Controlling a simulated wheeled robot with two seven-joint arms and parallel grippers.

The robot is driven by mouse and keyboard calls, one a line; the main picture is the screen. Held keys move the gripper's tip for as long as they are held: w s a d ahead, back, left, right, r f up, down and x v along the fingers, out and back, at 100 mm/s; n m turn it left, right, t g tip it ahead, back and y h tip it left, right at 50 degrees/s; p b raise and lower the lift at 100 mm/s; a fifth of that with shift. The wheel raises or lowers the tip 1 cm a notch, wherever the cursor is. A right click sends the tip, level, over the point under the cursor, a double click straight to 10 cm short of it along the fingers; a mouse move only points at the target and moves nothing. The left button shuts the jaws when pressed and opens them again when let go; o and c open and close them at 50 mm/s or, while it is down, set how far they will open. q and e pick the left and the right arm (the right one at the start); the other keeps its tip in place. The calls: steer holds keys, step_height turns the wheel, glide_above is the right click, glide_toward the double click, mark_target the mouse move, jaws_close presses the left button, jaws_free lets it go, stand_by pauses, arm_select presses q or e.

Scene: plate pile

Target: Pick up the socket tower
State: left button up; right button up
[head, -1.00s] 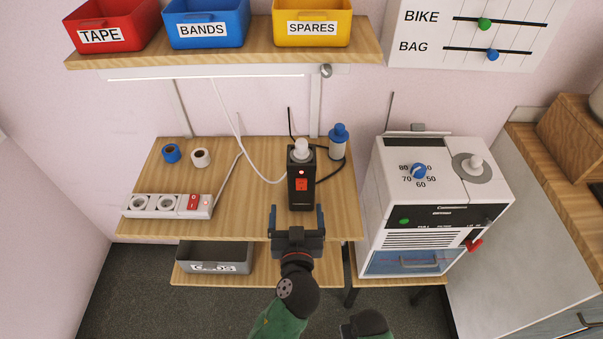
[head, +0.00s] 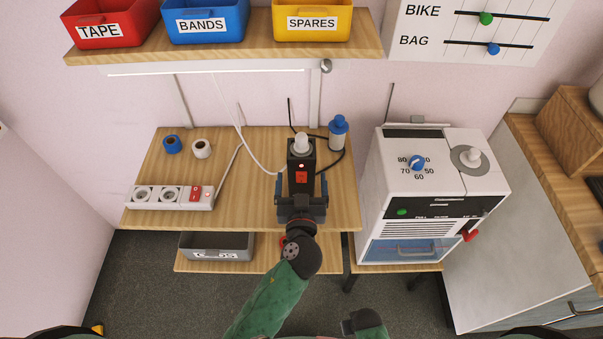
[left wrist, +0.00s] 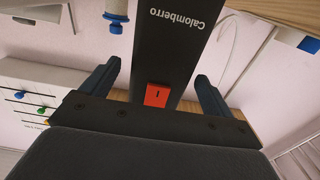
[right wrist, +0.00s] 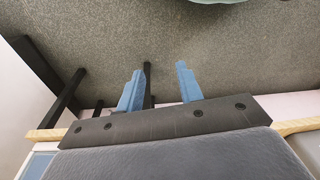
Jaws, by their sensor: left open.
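The socket tower (head: 301,160) is an upright black box on the wooden table, with a white knob-like piece on top and a red switch on its front. My left gripper (head: 301,188) is open at the tower's front, with one finger on each side of it. In the left wrist view the tower (left wrist: 172,45) stands between the spread fingers (left wrist: 158,90), with a gap visible on both sides; its red switch is close to the palm. My right gripper (right wrist: 158,88) is open and empty, low over the floor and away from the table.
A blue-and-white bottle (head: 338,133) stands just right of the tower, with a black cable near it. A white power strip (head: 170,197) and two tape rolls (head: 202,149) are on the left. A white machine (head: 425,190) stands right. A shelf with bins (head: 205,24) hangs above.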

arm_select(q)
steer(key=w+p, duration=0.2)
steer(key=w, duration=0.1)
steer(key=shift+w+r, duration=0.15)
steer(key=shift+r, duration=0.05)
steer(key=shift+w+f, duration=0.15)
steer(key=shift+w, duration=0.1)
arm_select(e)
step_height(320, 180, down, 6)
steer(key=s+d, duration=0.1)
steer(key=shift+d+t, duration=0.25)
steer(key=shift+t, duration=0.05)
steer(key=shift+f, duration=0.1)
arm_select(q)
steer(key=c, duration=1.8)
steer(key=shift+r, duration=0.2)
